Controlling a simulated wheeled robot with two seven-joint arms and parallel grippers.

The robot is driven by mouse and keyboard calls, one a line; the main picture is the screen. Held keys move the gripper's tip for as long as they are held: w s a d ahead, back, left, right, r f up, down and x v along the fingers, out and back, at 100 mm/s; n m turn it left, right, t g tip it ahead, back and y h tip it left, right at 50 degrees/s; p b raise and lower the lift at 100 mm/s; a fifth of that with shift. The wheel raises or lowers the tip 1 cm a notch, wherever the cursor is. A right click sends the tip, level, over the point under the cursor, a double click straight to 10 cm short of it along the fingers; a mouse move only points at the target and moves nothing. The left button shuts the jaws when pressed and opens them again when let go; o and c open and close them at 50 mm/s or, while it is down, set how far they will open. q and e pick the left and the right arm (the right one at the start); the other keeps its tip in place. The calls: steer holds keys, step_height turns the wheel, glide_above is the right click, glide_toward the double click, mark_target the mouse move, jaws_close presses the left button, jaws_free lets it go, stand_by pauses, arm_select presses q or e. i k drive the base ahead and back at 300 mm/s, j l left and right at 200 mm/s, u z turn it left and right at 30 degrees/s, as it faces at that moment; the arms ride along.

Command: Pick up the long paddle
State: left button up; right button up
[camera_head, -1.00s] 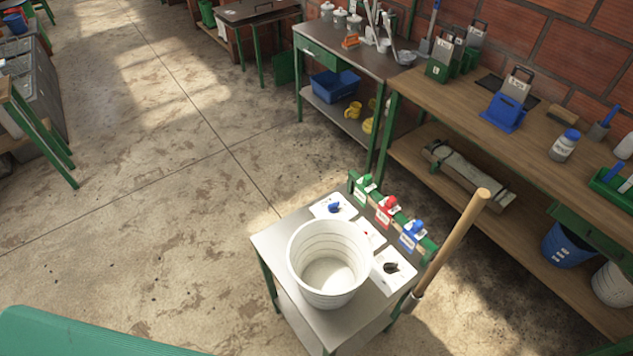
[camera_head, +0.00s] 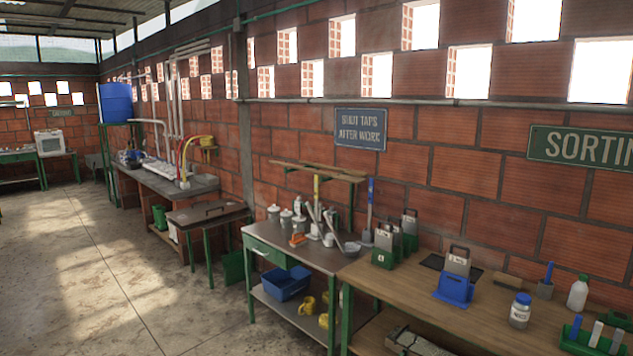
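A long blue-handled tool (camera_head: 370,205) stands upright against the brick wall, behind the meeting point of the metal table and the wooden bench. A yellow-handled tool (camera_head: 316,192) stands upright among utensils on the metal table (camera_head: 326,257). I cannot tell whether either is the long paddle. The long wooden-handled tool seen earlier beside the small metal table is out of view now. Neither of my grippers is in view.
A blue bin (camera_head: 287,283) sits on the metal table's lower shelf. Open concrete floor (camera_head: 130,290) lies at left.

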mark_target(342, 177)
steer(key=i+j+u, duration=0.1)
steer(key=j, duration=0.3)
steer(key=i+j+u, duration=0.1)
steer(key=j, duration=0.35)
steer(key=i+j+u, duration=0.1)
steer(key=j, duration=0.3)
steer(key=i+j+u, duration=0.7)
steer(key=i, duration=0.25)
steer(key=i+u, duration=0.35)
steer(key=i, duration=0.15)
steer(key=i+z, duration=0.3)
steer(key=i, duration=0.2)
steer(key=i+z, duration=0.35)
steer(key=i, duration=0.2)
steer(key=i+j+z, duration=0.3)
steer(key=i, duration=0.2)
steer(key=i+l+z, duration=0.1)
steer(key=i+z, duration=0.2)
steer(key=i, duration=0.75)
steer(key=i+j+z, duration=0.3)
steer(key=i, duration=0.75)
steer(key=i+l, duration=0.05)
steer(key=l, duration=0.05)
